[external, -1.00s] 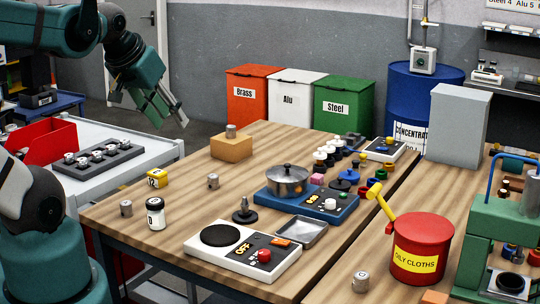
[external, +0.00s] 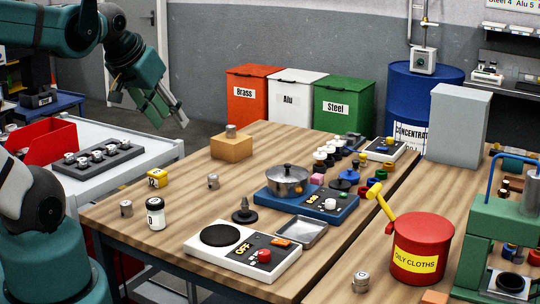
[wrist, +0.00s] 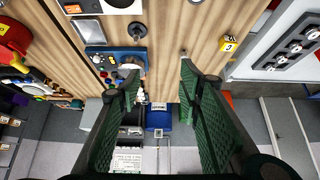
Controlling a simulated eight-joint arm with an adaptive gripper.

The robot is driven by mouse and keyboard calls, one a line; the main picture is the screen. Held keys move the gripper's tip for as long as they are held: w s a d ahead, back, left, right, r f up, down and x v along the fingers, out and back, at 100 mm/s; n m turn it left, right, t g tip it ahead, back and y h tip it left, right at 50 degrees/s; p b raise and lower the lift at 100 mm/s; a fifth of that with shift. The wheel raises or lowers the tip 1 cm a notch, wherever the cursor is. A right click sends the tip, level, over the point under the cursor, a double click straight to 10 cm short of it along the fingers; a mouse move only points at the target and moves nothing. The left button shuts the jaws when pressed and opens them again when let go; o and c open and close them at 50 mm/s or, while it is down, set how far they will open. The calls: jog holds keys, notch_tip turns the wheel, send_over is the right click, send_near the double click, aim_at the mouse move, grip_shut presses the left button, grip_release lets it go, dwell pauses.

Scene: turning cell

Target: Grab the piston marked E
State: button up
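Several small grey metal pistons stand about in the external view. One piston (external: 231,130) is on a wooden block (external: 231,148). Another piston (external: 213,181) and a piston (external: 126,208) stand on the wooden table. A further piston (external: 361,281) stands near the front edge at right. More pistons (external: 97,155) sit in a dark tray (external: 75,171) on the white bench. Their letters are too small to read, so I cannot tell which is E. My gripper (external: 168,115) is open and empty, raised above the far left; its fingers also show in the wrist view (wrist: 159,68).
The table holds a two-part hotplate (external: 290,263), a blue stove with a pot (external: 288,181), a metal tray (external: 301,233), a white jar (external: 155,214) and a yellow block (external: 157,178). A red oily-cloths bin (external: 420,245) and green press (external: 500,245) stand right.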

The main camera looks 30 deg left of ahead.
jog(key=shift+o, duration=0.5)
jog(key=shift+w, duration=0.1)
jog(key=n+g+p, duration=0.3)
jog(key=n+g, duration=0.4)
jog(key=n, duration=0.9)
send_over(213, 175)
jog(key=f, duration=2)
jog(key=shift+d+f, duration=0.2)
jog(key=shift+f, duration=0.15)
jog(key=shift+a+f+n, duration=0.15)
jog(key=shift+f+n, duration=0.25)
jog(key=shift+f, duration=0.2)
jog(key=shift+f, duration=0.15)
jog(key=shift+f, duration=1.15)
